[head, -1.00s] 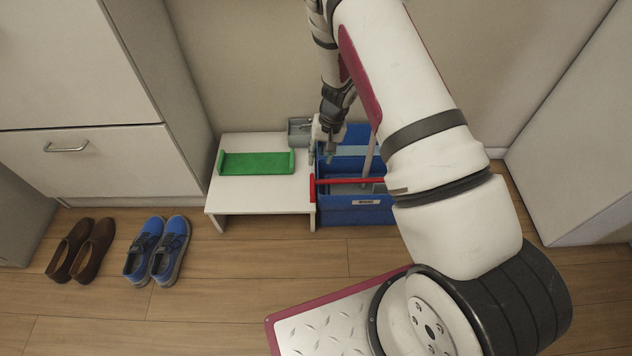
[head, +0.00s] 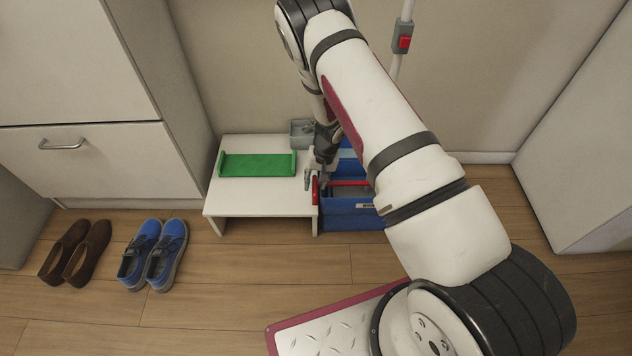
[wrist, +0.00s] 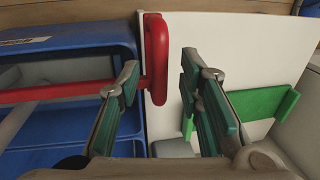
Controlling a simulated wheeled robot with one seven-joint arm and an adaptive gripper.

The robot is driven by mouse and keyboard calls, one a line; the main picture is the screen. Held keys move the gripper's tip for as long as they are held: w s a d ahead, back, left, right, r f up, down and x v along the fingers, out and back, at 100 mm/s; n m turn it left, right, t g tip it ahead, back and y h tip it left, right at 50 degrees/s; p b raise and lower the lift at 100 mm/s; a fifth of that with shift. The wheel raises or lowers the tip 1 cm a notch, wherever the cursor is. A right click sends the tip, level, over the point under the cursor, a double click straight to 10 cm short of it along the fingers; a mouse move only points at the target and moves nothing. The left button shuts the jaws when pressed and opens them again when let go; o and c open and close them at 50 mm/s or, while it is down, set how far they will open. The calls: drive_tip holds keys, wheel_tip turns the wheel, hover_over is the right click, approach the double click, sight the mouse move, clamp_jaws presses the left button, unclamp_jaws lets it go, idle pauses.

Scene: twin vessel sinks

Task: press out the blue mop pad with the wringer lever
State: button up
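The wringer lever is a red bar (head: 349,183) across the blue bucket (head: 350,222), with an upright red end grip (wrist: 157,55) beside the white bench. My gripper (head: 314,183) is low at the bucket's left side, at the lever's grip. In the wrist view, my gripper (wrist: 160,72) is open, its green-padded fingers on either side of the red grip. The grip appears nearer the left finger, and I see no clear contact. The bucket (wrist: 75,58) fills the left of that view. I cannot make out the blue mop pad; my arm covers much of the bucket.
A white bench (head: 262,200) left of the bucket carries a green tray (head: 258,170). A grey box (head: 301,133) is behind it. A mop pole (head: 397,68) rises behind my arm. Brown shoes (head: 76,252) and blue shoes (head: 153,254) stand on the floor at left.

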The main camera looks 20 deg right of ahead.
clamp_jaws()
drive_tip(key=shift+r, duration=0.15)
